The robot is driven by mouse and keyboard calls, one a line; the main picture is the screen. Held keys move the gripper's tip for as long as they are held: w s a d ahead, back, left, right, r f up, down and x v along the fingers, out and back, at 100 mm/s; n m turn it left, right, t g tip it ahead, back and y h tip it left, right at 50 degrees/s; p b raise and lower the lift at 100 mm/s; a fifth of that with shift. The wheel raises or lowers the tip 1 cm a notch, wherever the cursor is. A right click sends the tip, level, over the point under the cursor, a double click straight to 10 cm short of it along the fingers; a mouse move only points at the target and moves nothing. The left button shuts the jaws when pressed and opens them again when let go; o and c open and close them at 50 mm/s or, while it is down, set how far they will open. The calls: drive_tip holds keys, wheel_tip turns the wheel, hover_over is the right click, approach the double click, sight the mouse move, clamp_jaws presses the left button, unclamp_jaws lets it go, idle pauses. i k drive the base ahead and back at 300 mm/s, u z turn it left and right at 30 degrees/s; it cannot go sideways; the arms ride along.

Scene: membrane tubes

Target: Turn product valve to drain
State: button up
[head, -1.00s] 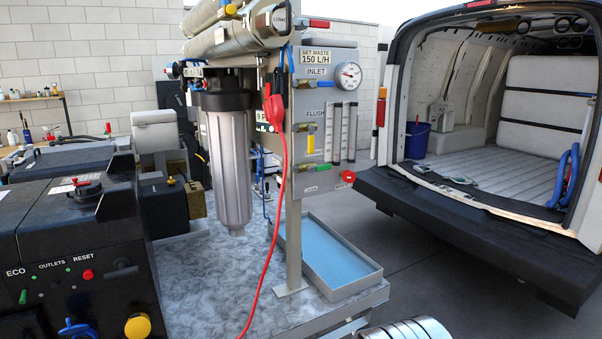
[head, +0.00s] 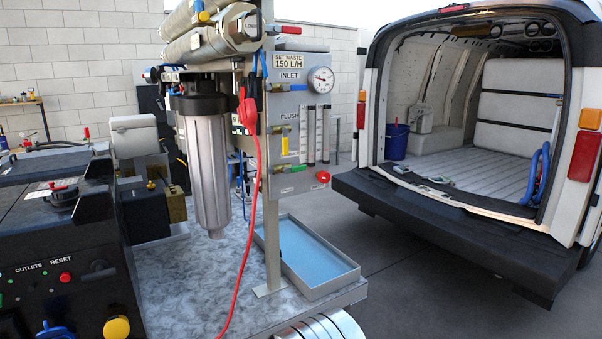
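A grey panel (head: 300,72) carries several valves, but I cannot read a label naming the product valve. A blue-lever valve (head: 284,101) sits below the INLET label. A valve with a yellow lever hanging down (head: 284,146) is below the FLUSH label. A valve with a green lever (head: 292,168) is near the panel's bottom, and a red knob (head: 323,177) is at its lower right. Two membrane tubes (head: 212,40) run above, with a small yellow and blue valve (head: 202,13) on top.
A clear filter housing (head: 205,165) hangs left of the panel. A red cable (head: 254,200) droops in front of the post. A shallow blue tray (head: 310,262) lies on the bench. An open van (head: 470,130) stands right. A black power unit (head: 65,270) is front left.

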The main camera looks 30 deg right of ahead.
sight(295, 168)
drive_tip(key=z, duration=0.05)
drive_tip(key=i, duration=1)
drive_tip(key=u, duration=0.05)
